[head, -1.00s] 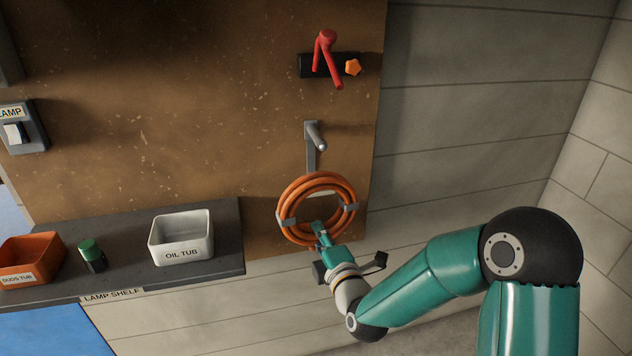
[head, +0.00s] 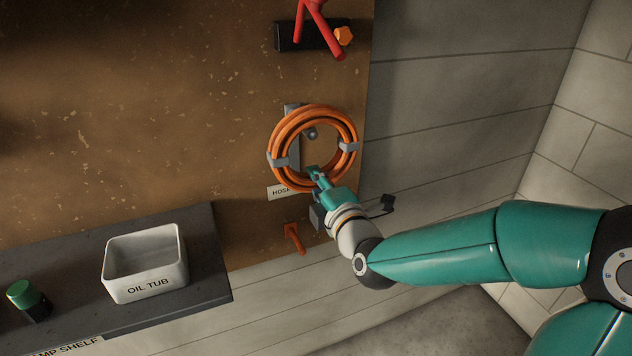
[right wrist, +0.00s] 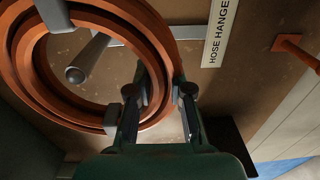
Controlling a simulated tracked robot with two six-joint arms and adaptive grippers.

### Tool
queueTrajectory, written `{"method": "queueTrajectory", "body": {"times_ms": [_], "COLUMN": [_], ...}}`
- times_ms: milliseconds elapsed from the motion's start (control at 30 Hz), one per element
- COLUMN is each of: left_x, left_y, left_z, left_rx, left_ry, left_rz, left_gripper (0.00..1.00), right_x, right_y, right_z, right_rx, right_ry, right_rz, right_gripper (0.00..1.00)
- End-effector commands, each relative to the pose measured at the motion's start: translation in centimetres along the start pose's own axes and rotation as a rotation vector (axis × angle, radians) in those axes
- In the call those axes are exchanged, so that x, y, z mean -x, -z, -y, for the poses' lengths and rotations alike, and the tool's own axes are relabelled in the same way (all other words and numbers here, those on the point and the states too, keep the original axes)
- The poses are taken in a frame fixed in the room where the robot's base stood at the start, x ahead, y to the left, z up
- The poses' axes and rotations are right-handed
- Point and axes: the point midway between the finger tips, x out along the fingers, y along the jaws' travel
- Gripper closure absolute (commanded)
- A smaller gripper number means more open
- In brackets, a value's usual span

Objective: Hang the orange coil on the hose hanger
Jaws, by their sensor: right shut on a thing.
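The orange coil (head: 315,113) is a ring of hose with grey bands, held up against the brown board. My right gripper (head: 316,176) is shut on its lower edge; the right wrist view shows the fingers (right wrist: 158,98) on either side of the coil (right wrist: 148,45). The grey hose hanger (head: 311,133) shows through the ring's opening, its plate partly hidden by the coil. In the right wrist view the hanger's peg (right wrist: 88,60) also appears within the opening. I cannot tell whether the coil touches the peg. My left gripper is out of view.
A label (head: 279,192) and a small orange peg (head: 294,238) are on the board below the coil. The oil tub (head: 146,288) and a green-capped item (head: 24,294) stand on the shelf (head: 215,270) at left.

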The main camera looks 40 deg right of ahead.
Motion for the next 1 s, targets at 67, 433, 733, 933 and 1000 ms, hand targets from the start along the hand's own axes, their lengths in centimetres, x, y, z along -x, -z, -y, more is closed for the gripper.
{"method": "queueTrajectory", "body": {"times_ms": [67, 433, 733, 933, 1000], "left_x": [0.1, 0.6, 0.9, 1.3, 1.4], "left_y": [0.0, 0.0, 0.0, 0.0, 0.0], "left_z": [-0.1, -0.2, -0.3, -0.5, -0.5], "left_rx": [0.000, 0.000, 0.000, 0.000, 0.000], "left_ry": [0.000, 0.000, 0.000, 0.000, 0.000], "left_rz": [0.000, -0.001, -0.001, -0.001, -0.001], "left_gripper": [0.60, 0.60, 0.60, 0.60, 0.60], "right_x": [-0.4, -2.3, -3.8, -4.8, -5.1], "right_y": [0.0, 0.0, 0.0, 0.0, 0.0], "right_z": [-0.2, -0.2, -0.2, -0.3, -0.3], "right_rx": [0.000, 0.001, 0.000, -0.001, -0.001], "right_ry": [-0.003, -0.004, -0.003, -0.003, -0.003], "right_rz": [0.001, 0.000, 0.000, 0.000, 0.000], "right_gripper": [1.00, 1.00, 1.00, 1.00, 1.00]}}
